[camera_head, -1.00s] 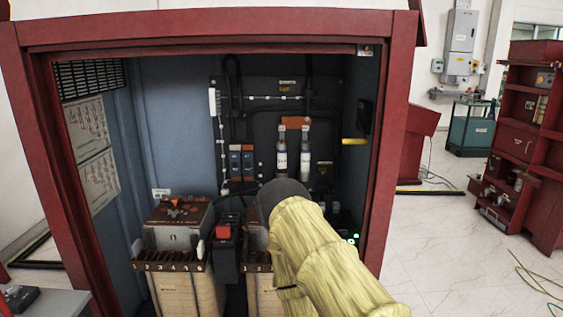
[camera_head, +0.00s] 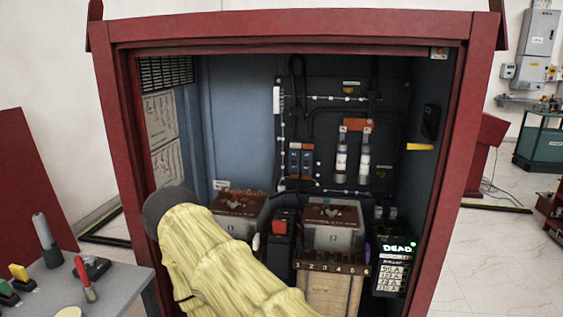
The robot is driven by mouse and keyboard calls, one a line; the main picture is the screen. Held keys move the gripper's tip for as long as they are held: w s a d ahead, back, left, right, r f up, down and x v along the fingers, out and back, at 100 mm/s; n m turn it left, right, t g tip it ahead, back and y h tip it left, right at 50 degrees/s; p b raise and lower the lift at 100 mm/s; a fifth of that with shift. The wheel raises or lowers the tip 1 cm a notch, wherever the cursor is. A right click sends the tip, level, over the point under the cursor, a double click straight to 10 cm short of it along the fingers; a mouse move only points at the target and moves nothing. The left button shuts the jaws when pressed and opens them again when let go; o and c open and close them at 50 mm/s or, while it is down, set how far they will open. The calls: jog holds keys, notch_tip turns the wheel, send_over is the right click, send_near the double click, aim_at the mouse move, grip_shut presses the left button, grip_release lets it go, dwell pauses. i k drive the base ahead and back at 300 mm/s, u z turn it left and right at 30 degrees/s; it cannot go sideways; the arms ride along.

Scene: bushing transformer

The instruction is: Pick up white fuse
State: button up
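Two white fuses, the left one (camera_head: 341,160) and the right one (camera_head: 364,160), stand upright side by side on the dark back panel inside the red cabinet. They have dark lower ends, and an orange-brown block sits above them. My arm, in a yellow sleeve with a dark rounded end, shows at the lower left in front of the cabinet, apart from the fuses. My gripper's fingers do not show, so I cannot see whether they hold anything.
The red cabinet (camera_head: 290,32) is open at the front. Transformer blocks (camera_head: 333,236) and a lit "DEAD" display unit (camera_head: 398,262) stand low inside. A grey table (camera_head: 115,287) at the left holds a grey cylinder (camera_head: 44,238) and small tools.

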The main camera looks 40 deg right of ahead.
aim_at(342, 147)
jog(key=u, duration=0.1)
jog(key=k, duration=0.65)
jog(key=z, duration=0.9)
jog(key=i, duration=0.5)
